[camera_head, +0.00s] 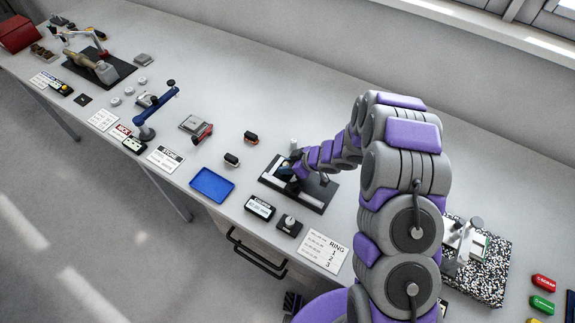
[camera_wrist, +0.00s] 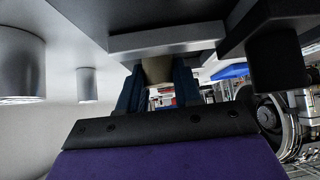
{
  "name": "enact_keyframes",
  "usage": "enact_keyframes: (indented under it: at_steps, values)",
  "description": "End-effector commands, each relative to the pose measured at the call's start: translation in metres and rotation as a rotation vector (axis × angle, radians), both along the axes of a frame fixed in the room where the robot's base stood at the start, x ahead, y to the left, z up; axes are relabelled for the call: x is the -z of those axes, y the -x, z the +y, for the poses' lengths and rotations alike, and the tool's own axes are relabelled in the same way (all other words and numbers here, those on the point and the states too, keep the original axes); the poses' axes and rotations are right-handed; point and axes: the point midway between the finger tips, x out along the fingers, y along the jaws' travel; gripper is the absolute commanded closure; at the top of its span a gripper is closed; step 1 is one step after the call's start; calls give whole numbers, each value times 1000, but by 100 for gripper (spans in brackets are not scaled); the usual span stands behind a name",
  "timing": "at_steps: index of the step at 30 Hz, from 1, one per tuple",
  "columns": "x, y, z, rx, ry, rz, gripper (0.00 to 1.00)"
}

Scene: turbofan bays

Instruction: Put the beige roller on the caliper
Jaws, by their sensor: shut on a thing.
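The beige roller (camera_wrist: 157,70) sits between the two blue fingers of my gripper (camera_wrist: 158,88) in the wrist view. My gripper is shut on it. A grey metal block is close to the roller's upper end; I cannot tell whether they touch. In the head view my gripper (camera_head: 292,172) is low over a black base plate (camera_head: 318,196) with a pale strip, and my arm partly covers this fixture. The roller cannot be made out there. I cannot tell for certain whether this fixture is the caliper.
A small display (camera_head: 260,207), a dark knob box (camera_head: 288,226) and a RING card (camera_head: 322,248) lie in front of the fixture. A blue tray (camera_head: 212,185) lies to the left. A speckled slab (camera_head: 488,275) stands right, partly behind my arm. The bench behind the fixture is mostly clear.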

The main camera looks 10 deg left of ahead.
Motion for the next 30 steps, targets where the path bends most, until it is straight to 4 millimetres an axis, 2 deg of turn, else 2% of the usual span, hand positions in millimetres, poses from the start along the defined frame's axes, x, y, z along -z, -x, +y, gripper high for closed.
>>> enact_keyframes:
  at_steps: [1, 2, 10, 20, 23, 30]
  values:
    - [0, 0, 0, 0, 0, 0, 100]
    - [0, 0, 0, 0, 0, 0, 65]
    - [0, 0, 1, -1, 0, -1, 39]
    - [-4, 0, -2, 1, 0, -2, 39]
    - [-14, 1, -10, 1, -2, -4, 39]
    - [-48, 11, -45, 4, 3, -2, 39]
